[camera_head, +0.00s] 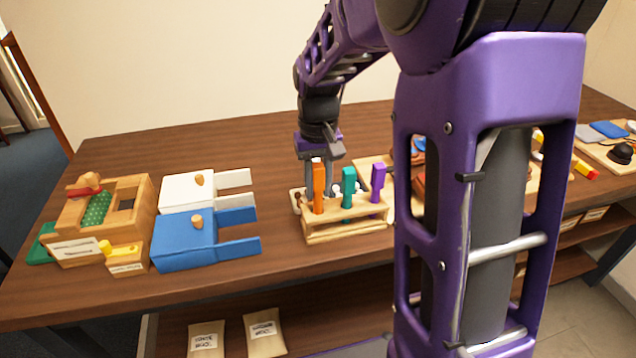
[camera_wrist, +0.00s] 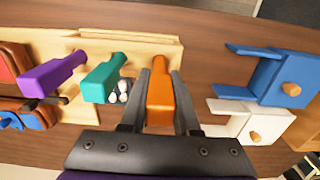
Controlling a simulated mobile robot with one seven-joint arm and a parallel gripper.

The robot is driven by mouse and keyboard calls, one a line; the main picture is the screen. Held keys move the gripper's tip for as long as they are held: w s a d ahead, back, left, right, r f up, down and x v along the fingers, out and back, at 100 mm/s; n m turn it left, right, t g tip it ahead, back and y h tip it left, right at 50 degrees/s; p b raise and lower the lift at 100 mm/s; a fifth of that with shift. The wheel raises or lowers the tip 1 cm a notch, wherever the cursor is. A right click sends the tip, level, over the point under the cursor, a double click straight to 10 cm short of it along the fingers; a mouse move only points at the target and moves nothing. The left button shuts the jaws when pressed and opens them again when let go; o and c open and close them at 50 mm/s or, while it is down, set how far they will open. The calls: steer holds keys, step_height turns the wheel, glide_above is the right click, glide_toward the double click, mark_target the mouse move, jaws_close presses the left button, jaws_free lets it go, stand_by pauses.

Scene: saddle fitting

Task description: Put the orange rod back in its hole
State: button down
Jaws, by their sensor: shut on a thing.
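The orange rod (camera_head: 319,188) stands upright at the left end of a small wooden rack (camera_head: 345,233). My gripper (camera_head: 318,185) reaches down from above and is shut on the orange rod. In the wrist view the orange rod (camera_wrist: 160,98) lies between the two grey fingers (camera_wrist: 160,95). A teal rod (camera_head: 348,187) and a purple rod (camera_head: 377,182) stand in the rack to its right. The rod's lower end is at the rack, but I cannot tell whether it is inside its hole.
Blue (camera_head: 186,240) and white (camera_head: 192,192) blocks with prongs lie left of the rack. A wooden box (camera_head: 100,220) stands at the far left. A wooden tray (camera_head: 368,165) is behind the rack. My arm hides the table's middle right.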

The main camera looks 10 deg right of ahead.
steer(key=shift+f+b, duration=0.55)
steer(key=shift+f, duration=0.45)
steer(key=c, duration=0.6)
jaws_free()
steer(key=shift+o, duration=0.2)
